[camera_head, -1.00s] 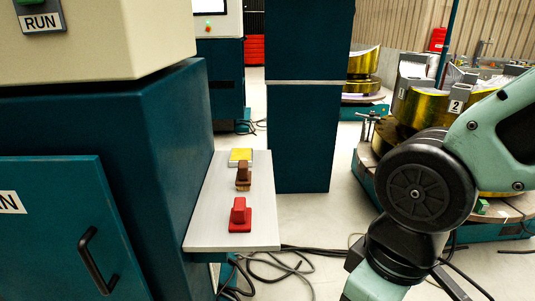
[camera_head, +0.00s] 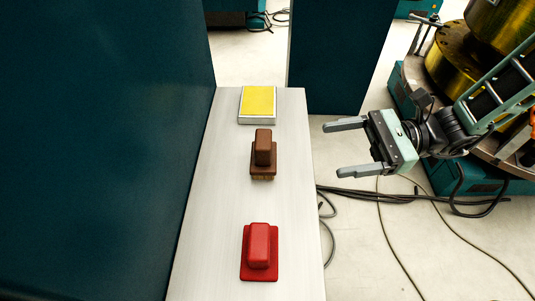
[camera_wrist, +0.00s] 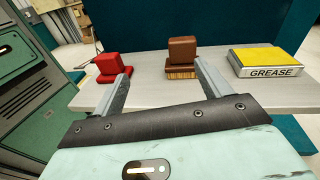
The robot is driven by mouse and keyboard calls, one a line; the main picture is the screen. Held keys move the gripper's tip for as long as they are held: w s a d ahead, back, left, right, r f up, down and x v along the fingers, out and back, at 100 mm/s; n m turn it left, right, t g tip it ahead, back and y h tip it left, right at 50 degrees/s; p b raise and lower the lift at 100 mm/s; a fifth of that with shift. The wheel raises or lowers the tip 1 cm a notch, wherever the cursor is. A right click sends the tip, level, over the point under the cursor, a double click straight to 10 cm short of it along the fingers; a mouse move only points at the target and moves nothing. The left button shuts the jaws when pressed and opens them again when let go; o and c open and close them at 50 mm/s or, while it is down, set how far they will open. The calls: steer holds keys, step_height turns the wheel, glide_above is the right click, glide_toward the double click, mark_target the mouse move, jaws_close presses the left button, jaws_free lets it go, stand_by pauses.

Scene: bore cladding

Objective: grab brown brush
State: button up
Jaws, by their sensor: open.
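The brown brush (camera_head: 263,152) stands on the light shelf (camera_head: 215,220), handle block up and tan bristles down, between a red block-like tool and a yellow-topped box. It also shows in the wrist view (camera_wrist: 182,57), ahead of the fingers and nearer the right one. My gripper (camera_head: 345,148) is open and empty, to the right of the shelf in the head view, its fingers pointing left toward the brush with a clear gap. In the wrist view my gripper's fingers (camera_wrist: 163,82) are spread apart, with nothing between them.
The red tool (camera_head: 259,250) stands at the near end of the shelf. The yellow-topped box (camera_head: 258,104), labelled GREASE in the wrist view (camera_wrist: 268,62), lies at the far end. A dark teal cabinet wall (camera_head: 100,150) borders the shelf on the left. Cables (camera_head: 400,197) cross the floor at right.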

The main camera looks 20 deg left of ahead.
steer(key=w+f+m+t+y, duration=0.1)
steer(key=w+m+t+y, duration=0.1)
steer(key=w, duration=0.1)
steer(key=p, duration=0.2)
glide_toward(253, 142)
steer(key=s+a+r, duration=0.2)
steer(key=r, duration=0.1)
steer(key=s+a+r, duration=0.1)
steer(key=r, duration=0.1)
steer(key=shift+s, duration=0.4)
steer(key=shift+m, duration=0.3)
steer(key=shift+s+f+p+x, duration=0.1)
steer(key=shift+p+x, duration=0.1)
steer(key=shift+x, duration=0.75)
steer(key=shift+s+f+p+x, duration=0.1)
steer(key=shift+f+p+x, duration=0.05)
steer(key=shift+x, duration=0.8)
steer(key=shift+f+p+x, duration=0.1)
steer(key=shift+p+x, duration=0.1)
steer(key=shift+x, duration=0.75)
steer(key=c, duration=1.1)
